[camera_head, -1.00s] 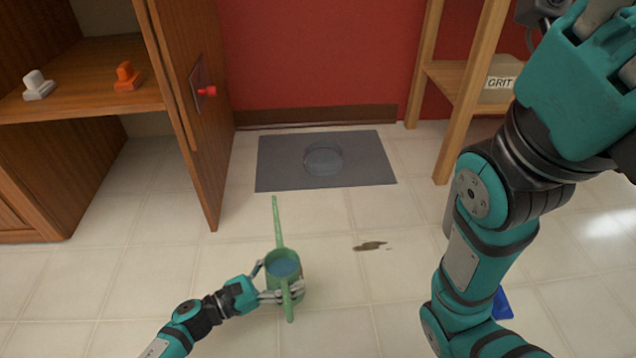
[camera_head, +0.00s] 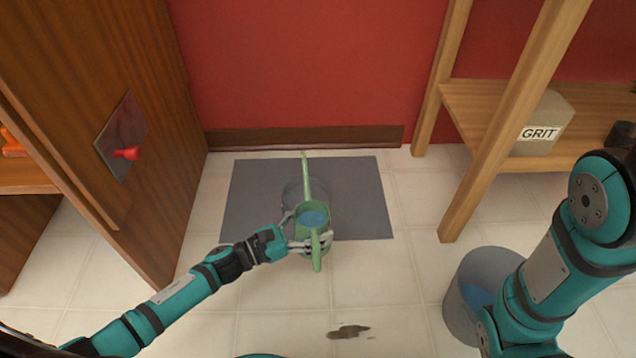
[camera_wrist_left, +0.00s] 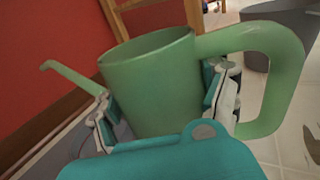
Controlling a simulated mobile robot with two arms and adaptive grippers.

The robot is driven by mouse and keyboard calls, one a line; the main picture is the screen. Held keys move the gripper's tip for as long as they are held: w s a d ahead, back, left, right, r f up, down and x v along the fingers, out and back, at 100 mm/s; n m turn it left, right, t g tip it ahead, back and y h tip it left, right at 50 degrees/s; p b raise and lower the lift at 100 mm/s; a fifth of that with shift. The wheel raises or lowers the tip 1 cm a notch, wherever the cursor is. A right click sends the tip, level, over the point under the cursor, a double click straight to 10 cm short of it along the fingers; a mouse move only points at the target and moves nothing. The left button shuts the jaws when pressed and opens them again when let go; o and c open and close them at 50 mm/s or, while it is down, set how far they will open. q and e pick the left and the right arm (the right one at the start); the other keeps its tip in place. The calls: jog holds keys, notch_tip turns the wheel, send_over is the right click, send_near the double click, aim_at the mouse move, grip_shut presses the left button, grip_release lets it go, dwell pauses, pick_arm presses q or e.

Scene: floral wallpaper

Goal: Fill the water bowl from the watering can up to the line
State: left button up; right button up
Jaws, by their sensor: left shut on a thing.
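My left gripper (camera_head: 304,236) is shut on the green watering can (camera_head: 318,243), gripping its body from both sides. The can looks upright, with blue water (camera_head: 314,219) inside. Its long spout points toward the red wall, across the bowl. The water bowl (camera_head: 290,193) is clear and round and stands on the grey mat (camera_head: 250,200); the can and spout hide part of it, so I cannot see its line or its water level. In the left wrist view the can (camera_wrist_left: 155,85) sits between the fingers, handle to the right. My right gripper is out of view.
A grey bucket (camera_head: 465,308) with blue water stands at right, partly behind my right arm. A dark puddle (camera_head: 348,331) lies on the tiles. A shelf holding a GRIT box (camera_head: 545,125) is at right.

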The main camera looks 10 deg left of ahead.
pick_arm(q)
jog(key=shift+f+b, duration=0.45)
jog(key=shift+f, duration=0.05)
jog(key=shift+f+b, duration=0.3)
jog(key=shift+f, duration=0.05)
notch_tip(320, 180, down, 5)
jog(key=b, duration=0.4)
jog(key=shift+r, duration=0.3)
jog(key=shift+f, duration=0.4)
jog(key=shift+r+p, duration=0.6)
jog(key=shift+r, duration=0.05)
jog(key=shift+s+r+n+p, duration=0.1)
jog(key=shift+r+n+p, duration=0.2)
jog(key=shift+r+p, duration=0.25)
jog(key=shift+f, duration=0.25)
